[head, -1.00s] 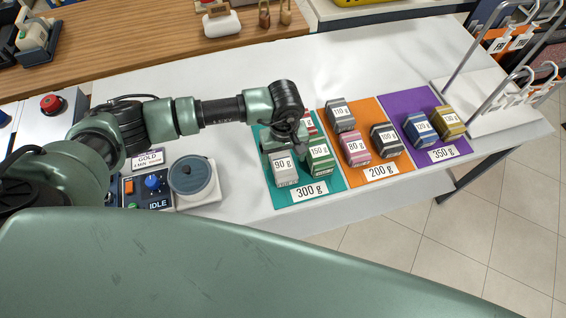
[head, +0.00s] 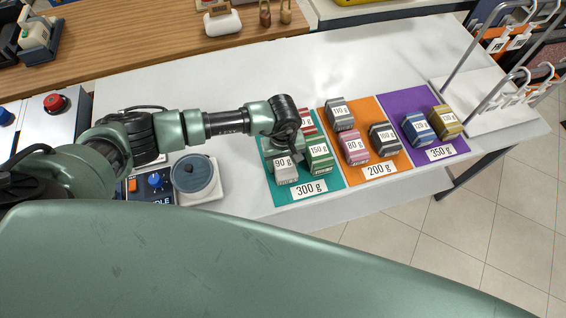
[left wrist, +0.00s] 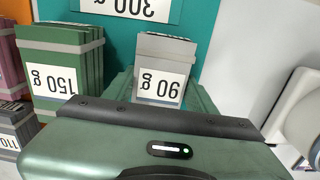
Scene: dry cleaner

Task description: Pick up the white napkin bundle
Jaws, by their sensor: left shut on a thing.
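The white napkin bundle (head: 286,175), a pale grey-white block labelled 90 g, is at the front left of the teal 300 g mat (head: 320,195). It also shows in the left wrist view (left wrist: 164,50). My left gripper (head: 284,149) points down over it and is shut on it, with a green finger on either side in the left wrist view. The gripper hides part of the bundle's top. I cannot tell whether its underside is clear of the mat. My right gripper is out of view.
A green 150 g bundle (head: 319,158) stands close to the right, with a red bundle (head: 307,122) behind. Orange (head: 365,108) and purple (head: 397,98) mats hold more bundles. A round-pan scale (head: 192,174) is to the left. The white table behind the mats is largely clear.

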